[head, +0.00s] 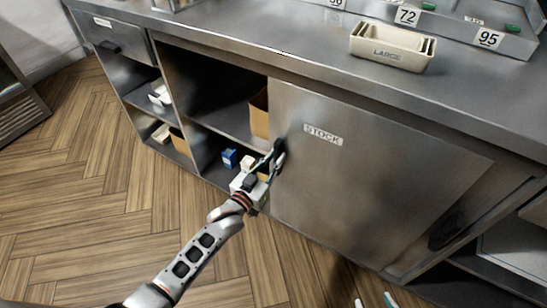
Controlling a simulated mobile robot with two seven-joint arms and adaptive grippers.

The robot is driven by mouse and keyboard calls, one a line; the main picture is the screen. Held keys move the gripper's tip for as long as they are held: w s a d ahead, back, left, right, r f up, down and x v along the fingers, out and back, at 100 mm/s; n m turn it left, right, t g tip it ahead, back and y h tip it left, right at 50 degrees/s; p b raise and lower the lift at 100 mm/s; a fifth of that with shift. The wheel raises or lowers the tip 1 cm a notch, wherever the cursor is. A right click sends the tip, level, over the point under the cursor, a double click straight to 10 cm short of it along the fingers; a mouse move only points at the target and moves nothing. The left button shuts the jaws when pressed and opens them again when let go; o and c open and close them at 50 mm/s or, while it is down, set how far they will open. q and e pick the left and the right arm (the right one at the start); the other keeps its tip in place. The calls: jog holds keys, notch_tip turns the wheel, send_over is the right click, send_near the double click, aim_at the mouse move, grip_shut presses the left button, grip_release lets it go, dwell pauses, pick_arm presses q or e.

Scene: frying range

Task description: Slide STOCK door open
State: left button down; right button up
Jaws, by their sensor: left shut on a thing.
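The STOCK door (362,195) is a flat steel panel under the counter with a white STOCK label (323,135). It covers the middle of the cabinet; an open compartment shows to its left. My left gripper (277,153) is shut at the door's left edge, below and left of the label. The fingers cover what they grip, so I cannot make out a separate handle there.
Open shelves (228,122) left of the door hold a cardboard box (259,115) and a blue carton (230,158). A LARGE tray (390,58) stands on the counter (270,30). A dark recess or handle (446,230) shows right of the door. The wooden floor is mostly clear.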

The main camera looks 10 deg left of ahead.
pick_arm(q)
jog(key=shift+f, duration=0.15)
jog(key=c, duration=2)
grip_release()
jog(key=shift+o, duration=0.2)
jog(key=v, duration=1.2)
